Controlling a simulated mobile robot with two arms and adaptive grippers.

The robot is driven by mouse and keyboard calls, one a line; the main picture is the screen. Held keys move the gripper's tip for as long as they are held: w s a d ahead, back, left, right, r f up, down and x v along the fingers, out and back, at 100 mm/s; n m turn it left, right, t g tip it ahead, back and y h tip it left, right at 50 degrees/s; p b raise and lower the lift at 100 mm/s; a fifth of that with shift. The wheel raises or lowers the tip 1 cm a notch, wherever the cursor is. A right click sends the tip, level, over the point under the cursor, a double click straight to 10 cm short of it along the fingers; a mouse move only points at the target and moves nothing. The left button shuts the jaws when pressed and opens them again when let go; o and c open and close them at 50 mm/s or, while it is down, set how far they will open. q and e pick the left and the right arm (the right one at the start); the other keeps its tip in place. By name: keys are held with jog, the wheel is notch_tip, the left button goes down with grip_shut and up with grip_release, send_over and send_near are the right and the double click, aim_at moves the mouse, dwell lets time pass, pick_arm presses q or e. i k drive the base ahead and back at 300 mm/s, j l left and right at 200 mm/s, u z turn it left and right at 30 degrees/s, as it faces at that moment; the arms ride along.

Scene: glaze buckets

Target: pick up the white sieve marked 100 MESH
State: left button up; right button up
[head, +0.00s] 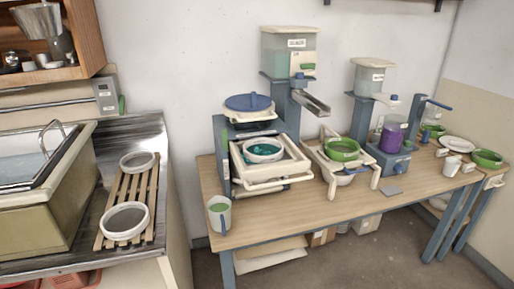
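Two round white sieves rest on a slatted wooden rack at the left: a smaller one (137,161) at the back and a larger one (124,220) with dark mesh at the front. Another white-rimmed round piece, possibly a sieve (263,150), sits in a cream frame on the table machine, with teal material inside. Green round sieves or bowls stand further right, one on a cream stand (341,150) and one at the table's right end (487,158). I cannot read a 100 MESH mark on any of them. Neither of my grippers is in view.
The wooden rack (107,216) lies on a metal drainboard beside a sink basin (45,205). A wooden table (290,218) holds machines with hoppers (290,55), a white mug (220,213) and a purple container (392,135). Bare floor separates the drainboard from the table.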

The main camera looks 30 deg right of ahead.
aim_at(258, 150)
jog(key=i+j+z, duration=0.1)
jog(key=z, duration=0.35)
jog(key=i+j+z, duration=0.25)
jog(key=z, duration=0.2)
jog(key=i, duration=0.05)
